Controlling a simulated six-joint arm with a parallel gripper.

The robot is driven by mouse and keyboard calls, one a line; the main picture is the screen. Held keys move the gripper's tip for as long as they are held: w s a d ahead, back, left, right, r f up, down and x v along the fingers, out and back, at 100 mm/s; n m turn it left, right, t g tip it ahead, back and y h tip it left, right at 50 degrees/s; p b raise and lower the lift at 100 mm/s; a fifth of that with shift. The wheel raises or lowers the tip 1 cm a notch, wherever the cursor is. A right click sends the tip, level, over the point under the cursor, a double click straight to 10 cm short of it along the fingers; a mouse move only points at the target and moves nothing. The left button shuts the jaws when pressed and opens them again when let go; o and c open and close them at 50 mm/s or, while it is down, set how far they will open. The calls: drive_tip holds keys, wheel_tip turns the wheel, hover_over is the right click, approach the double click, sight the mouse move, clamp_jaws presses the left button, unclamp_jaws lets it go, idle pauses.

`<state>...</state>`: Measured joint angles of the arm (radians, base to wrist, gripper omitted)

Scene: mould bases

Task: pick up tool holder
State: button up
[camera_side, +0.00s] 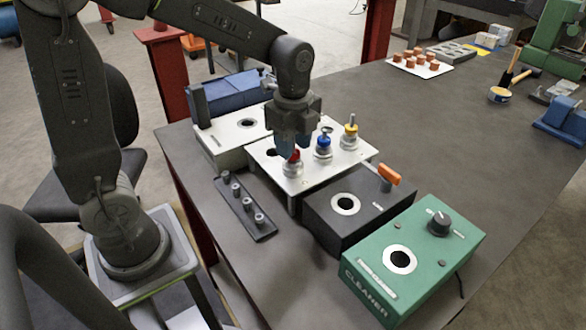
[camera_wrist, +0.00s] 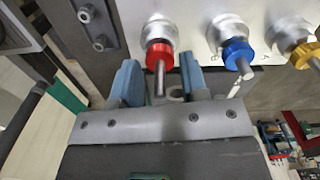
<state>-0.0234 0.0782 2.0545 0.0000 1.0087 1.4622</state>
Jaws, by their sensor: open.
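Three tool holders stand in a row on a white plate (camera_side: 337,167): one with a red collar (camera_side: 293,164), one with a blue collar (camera_side: 323,143) and one with a yellow collar (camera_side: 350,130). My gripper (camera_side: 291,145) is open and low at the red holder, partly covering its upper end in the side view. In the wrist view, the blue-grey fingers of my gripper (camera_wrist: 160,78) lie on either side of the pin of the red holder (camera_wrist: 160,55). I cannot tell whether they touch it. The blue holder (camera_wrist: 236,55) and yellow holder (camera_wrist: 303,50) are to the right.
A black box with an orange lever (camera_side: 345,212) and a green cleaner box (camera_side: 412,258) stand in front. A dark strip with several small pegs (camera_side: 245,207) lies left of the plate. A white box (camera_side: 232,140) stands behind. The table's right part is mostly clear.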

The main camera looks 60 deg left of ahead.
drive_tip(key=shift+c, duration=0.5)
clamp_jaws()
idle(0.8)
